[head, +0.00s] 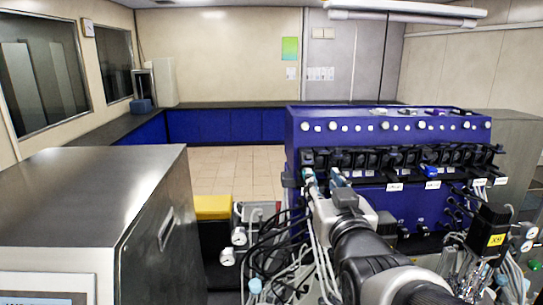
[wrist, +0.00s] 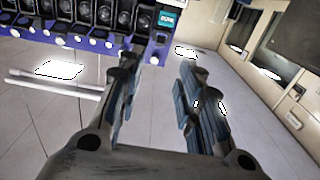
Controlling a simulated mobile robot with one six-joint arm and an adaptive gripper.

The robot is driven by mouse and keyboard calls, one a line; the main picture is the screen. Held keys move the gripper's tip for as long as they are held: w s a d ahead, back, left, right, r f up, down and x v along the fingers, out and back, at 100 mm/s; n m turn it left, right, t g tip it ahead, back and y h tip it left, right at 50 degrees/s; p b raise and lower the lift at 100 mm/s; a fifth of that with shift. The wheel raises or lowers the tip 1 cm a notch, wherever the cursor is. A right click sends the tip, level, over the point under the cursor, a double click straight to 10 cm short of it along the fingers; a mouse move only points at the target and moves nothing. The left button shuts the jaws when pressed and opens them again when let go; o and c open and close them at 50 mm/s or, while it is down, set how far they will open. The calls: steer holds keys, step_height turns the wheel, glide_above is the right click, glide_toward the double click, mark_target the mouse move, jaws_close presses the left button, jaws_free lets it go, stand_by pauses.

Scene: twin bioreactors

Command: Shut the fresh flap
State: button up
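The blue bioreactor cabinet (head: 388,127) carries a row of black pump heads with flaps (head: 400,158) along its front. The row also shows in the wrist view (wrist: 103,14), at the top left, with a teal label (wrist: 167,20) at its end. Which flap is the fresh one, and whether it is open, I cannot tell. My gripper (head: 324,178) is in front of the left end of the row. In the wrist view my gripper (wrist: 156,85) has its two blue-padded fingers apart with nothing between them, beside the labelled end of the row.
A steel-topped cabinet (head: 95,195) stands at the left front. Black cables and tubes (head: 280,240) hang beside my arm. A black unit with a yellow label (head: 490,232) and tubing are at the right. Tiled floor (head: 240,170) is free behind the steel cabinet.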

mark_target(309, 159)
steer(key=w+p, duration=0.2)
steer(key=w, duration=1.1)
steer(key=shift+p, duration=0.3)
steer(key=shift+c, duration=0.2)
steer(key=c, duration=0.7)
